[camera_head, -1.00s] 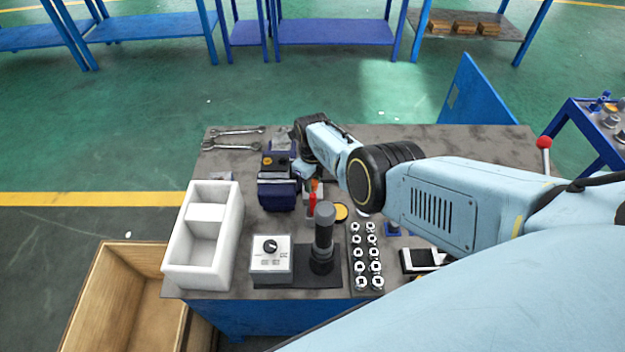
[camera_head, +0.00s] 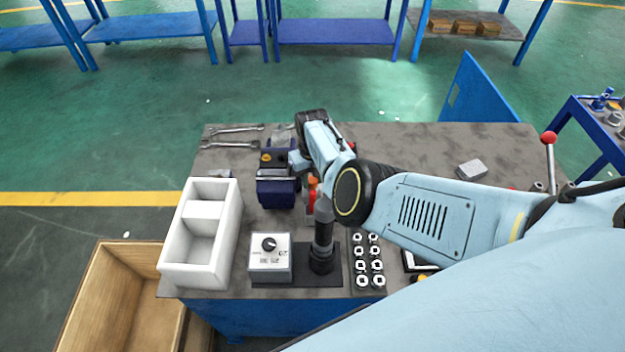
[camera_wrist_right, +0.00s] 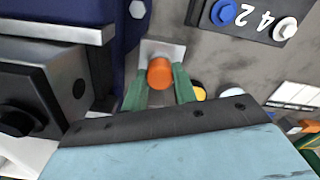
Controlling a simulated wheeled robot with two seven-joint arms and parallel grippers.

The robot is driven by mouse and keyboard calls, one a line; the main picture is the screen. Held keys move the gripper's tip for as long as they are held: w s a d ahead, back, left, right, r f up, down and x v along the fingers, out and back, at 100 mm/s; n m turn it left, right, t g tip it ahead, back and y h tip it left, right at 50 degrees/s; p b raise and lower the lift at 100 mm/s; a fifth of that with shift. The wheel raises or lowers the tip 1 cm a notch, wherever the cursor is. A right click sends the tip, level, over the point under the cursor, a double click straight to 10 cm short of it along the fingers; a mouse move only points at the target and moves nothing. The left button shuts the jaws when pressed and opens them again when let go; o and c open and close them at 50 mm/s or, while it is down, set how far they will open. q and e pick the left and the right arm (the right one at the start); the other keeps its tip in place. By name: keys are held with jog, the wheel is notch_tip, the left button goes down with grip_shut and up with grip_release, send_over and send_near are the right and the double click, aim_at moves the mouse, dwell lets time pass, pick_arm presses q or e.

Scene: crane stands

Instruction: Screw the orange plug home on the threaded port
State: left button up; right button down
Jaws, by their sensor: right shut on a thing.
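The orange plug (camera_wrist_right: 160,73) sits in the middle of the right wrist view, in front of a pale grey block (camera_wrist_right: 165,48). A bit of orange also shows beside my arm in the head view (camera_head: 312,181). My right gripper (camera_wrist_right: 160,85) has its green fingers on both sides of the plug and is shut on it. The threads of the port are hidden behind the plug, so I cannot tell how deep it sits. My arm hides most of the gripper in the head view. My left gripper is not in view.
A blue vise (camera_head: 277,188) stands left of the plug. A dark upright cylinder (camera_head: 323,238) and a control box (camera_head: 270,257) stand in front. A white bin (camera_head: 228,247) is at left, wrenches (camera_head: 232,143) behind it. The back right tabletop is clear around a grey block (camera_head: 471,170).

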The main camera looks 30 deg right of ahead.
jog(key=shift+w+a+f+m+b, duration=0.2)
jog(key=shift+m+b, duration=0.1)
jog(key=shift+b, duration=0.3)
jog(key=shift+r+b, duration=0.1)
jog(key=shift+b, duration=0.2)
jog(key=shift+s+d+r+m, duration=0.15)
jog(key=shift+s+m, duration=0.15)
